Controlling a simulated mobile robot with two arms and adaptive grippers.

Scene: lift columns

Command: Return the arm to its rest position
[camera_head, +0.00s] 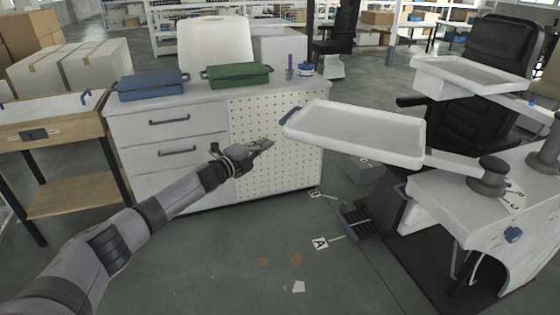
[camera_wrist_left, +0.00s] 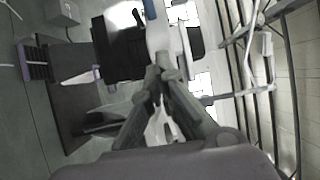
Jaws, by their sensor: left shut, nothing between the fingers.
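My left arm reaches in from the lower left of the head view. Its gripper (camera_head: 264,146) is shut and empty, in front of the white perforated panel (camera_head: 290,125) of the cabinet. In the left wrist view the fingers (camera_wrist_left: 163,75) meet at the tips with nothing between them. The gripper is left of the white tray (camera_head: 360,133) and apart from it in the head view. My right gripper does not show in either view.
A blue case (camera_head: 152,84) and a green case (camera_head: 237,76) lie on the cabinet top. A second white tray (camera_head: 470,75) and a black chair (camera_head: 500,45) stand at the right. A wooden-framed table (camera_head: 65,150) is at the left. The floor (camera_head: 230,260) below the arm is mostly clear.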

